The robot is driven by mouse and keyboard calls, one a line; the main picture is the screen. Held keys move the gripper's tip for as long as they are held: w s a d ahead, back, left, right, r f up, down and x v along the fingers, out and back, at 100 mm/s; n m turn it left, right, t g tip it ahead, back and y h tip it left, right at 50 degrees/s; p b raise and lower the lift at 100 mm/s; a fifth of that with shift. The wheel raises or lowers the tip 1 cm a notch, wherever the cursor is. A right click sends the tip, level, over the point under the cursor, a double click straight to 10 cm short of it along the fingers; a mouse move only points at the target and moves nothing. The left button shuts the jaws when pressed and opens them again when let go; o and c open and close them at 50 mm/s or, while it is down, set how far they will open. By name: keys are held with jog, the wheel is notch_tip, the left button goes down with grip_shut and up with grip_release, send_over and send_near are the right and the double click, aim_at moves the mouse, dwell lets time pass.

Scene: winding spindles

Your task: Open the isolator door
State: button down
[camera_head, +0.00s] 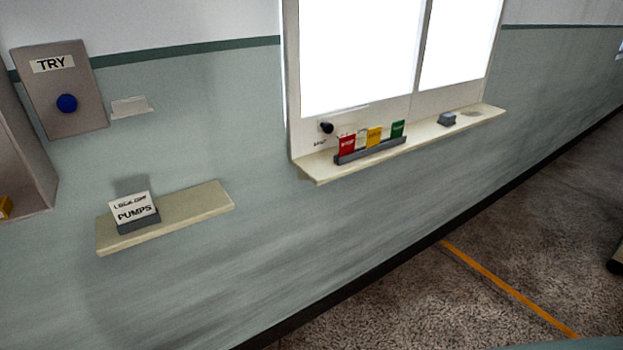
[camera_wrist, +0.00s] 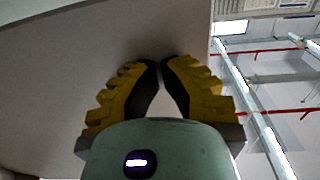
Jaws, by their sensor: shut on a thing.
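My gripper (camera_wrist: 161,66) has yellow ribbed fingers with dark inner pads. Its fingertips are close together against a plain beige-grey panel (camera_wrist: 90,40), which looks like the isolator door, near the panel's right edge. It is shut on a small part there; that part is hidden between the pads. The head view does not show my gripper. At its left edge is part of a beige box (camera_head: 22,165) with an open front; whether this belongs to the isolator cannot be told.
A panel marked TRY (camera_head: 62,95) with a blue button hangs on the wall. A shelf (camera_head: 195,210) below holds a PUMPS card (camera_head: 132,207). A window ledge (camera_head: 430,132) carries a rack of coloured cards (camera_head: 372,148). The floor (camera_head: 400,305) at right is mostly clear.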

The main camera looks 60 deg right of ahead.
jog(key=b+x, duration=0.6)
jog(key=b, duration=0.7)
jog(key=shift+t+b, duration=0.3)
jog(key=shift+a, duration=0.1)
